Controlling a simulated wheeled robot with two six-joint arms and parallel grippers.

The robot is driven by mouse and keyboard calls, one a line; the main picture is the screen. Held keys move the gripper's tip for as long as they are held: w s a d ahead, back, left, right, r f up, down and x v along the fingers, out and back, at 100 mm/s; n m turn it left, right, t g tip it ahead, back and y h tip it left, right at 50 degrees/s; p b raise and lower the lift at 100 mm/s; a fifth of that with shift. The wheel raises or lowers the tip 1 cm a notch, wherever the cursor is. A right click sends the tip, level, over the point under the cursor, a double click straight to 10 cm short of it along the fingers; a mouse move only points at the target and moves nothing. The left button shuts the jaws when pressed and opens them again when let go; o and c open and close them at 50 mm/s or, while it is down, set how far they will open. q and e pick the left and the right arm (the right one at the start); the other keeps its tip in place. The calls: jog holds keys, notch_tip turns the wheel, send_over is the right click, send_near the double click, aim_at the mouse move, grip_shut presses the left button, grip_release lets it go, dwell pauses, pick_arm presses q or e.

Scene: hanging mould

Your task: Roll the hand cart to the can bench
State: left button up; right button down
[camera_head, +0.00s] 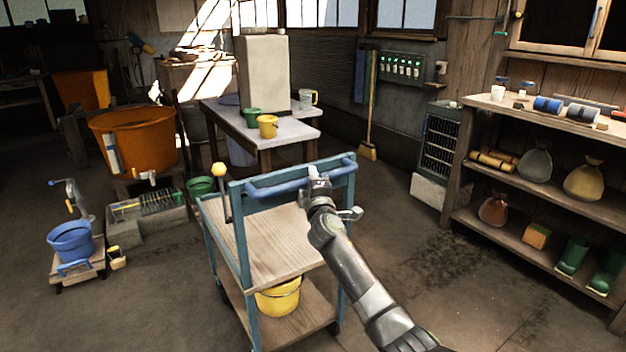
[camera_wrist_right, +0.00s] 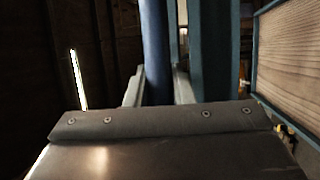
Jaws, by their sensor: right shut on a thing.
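The hand cart (camera_head: 278,245) has a blue frame, wooden shelves and a blue push handle (camera_head: 275,187) along its top. It stands upright on the floor in the middle of the head view. A yellow bucket (camera_head: 278,298) sits on its lower shelf. My right gripper (camera_head: 318,184) is shut on the handle near its right end. In the right wrist view the blue handle (camera_wrist_right: 155,45) runs between the fingers. A bench with a pale top (camera_head: 285,128) stands behind the cart; I cannot tell whether it is the can bench. My left gripper is not in view.
A grey block (camera_head: 264,72), small pots and a clear jug (camera_head: 307,98) stand on the pale bench. A large orange tub (camera_head: 135,135) and a low trolley with a blue bucket (camera_head: 72,241) are at left. Shelving (camera_head: 470,160) lines the right. Floor right of the cart is clear.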

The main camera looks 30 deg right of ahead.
jog(key=c, duration=1.7)
grip_release()
jog(key=shift+r, duration=0.25)
jog(key=o, duration=0.4)
jog(key=shift+w+f, duration=0.25)
jog(key=shift+w, duration=0.05)
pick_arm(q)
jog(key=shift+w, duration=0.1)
pick_arm(e)
jog(key=shift+o, duration=0.2)
jog(key=shift+s+a, duration=0.1)
jog(key=shift+s, duration=0.05)
jog(key=shift+s, duration=0.25)
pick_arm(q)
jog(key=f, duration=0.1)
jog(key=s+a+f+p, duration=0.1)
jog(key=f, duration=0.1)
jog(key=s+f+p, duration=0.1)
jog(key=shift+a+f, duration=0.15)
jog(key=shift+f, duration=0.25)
pick_arm(e)
jog(key=v, duration=1.6)
jog(key=shift+s+a+f, duration=0.15)
jog(key=shift+s+a, duration=0.05)
jog(key=shift+s, duration=0.1)
